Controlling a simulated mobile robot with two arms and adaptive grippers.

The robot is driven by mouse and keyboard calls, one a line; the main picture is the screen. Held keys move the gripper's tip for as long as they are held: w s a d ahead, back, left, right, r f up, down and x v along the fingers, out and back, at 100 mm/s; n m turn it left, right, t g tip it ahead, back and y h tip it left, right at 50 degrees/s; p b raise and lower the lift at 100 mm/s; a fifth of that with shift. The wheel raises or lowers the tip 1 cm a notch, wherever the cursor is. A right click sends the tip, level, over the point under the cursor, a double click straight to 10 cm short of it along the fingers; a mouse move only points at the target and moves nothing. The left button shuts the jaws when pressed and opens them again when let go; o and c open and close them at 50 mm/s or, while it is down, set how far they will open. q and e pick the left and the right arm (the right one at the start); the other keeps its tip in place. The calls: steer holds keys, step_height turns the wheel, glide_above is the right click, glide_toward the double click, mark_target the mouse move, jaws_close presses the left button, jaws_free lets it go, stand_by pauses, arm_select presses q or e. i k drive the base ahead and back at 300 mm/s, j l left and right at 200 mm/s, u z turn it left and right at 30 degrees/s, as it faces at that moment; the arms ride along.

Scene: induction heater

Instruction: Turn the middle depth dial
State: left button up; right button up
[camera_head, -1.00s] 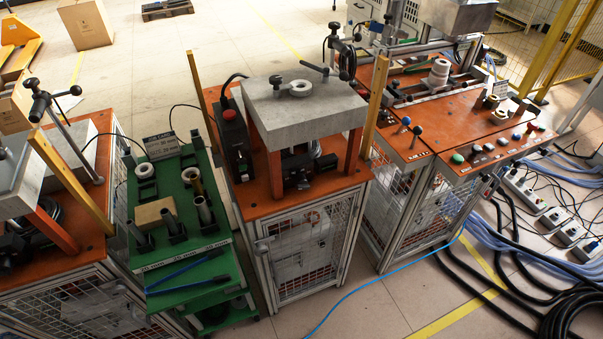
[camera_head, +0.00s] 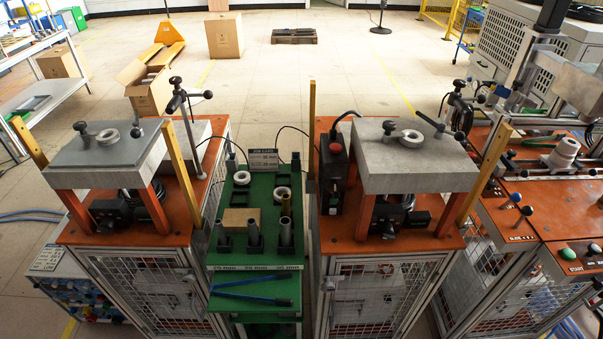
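No part carries a readable depth label, so I cannot tell for certain which part is the middle depth dial. The middle press-like machine (camera_head: 418,180) has a grey top with a small black knob (camera_head: 389,127) beside a pale ring (camera_head: 411,138). A black lever (camera_head: 431,121) with ball ends is at its back right. The left machine (camera_head: 112,160) has a similar black knob (camera_head: 82,129), ring (camera_head: 107,135) and a tall lever post (camera_head: 188,105). Neither of my grippers is in view.
A green cart (camera_head: 255,250) with tubes, rings and blue-handled tongs (camera_head: 250,291) stands between the two machines. Another orange-topped machine (camera_head: 560,205) with buttons is at right. Yellow posts (camera_head: 311,130) rise beside the tops. Open floor (camera_head: 300,75) lies behind.

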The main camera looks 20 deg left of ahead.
mark_target(386, 229)
steer(key=u, duration=0.6)
steer(key=l+u, duration=0.35)
steer(key=l, duration=0.15)
steer(key=l+u, duration=0.7)
steer(key=l, duration=0.25)
steer(key=k, duration=0.05)
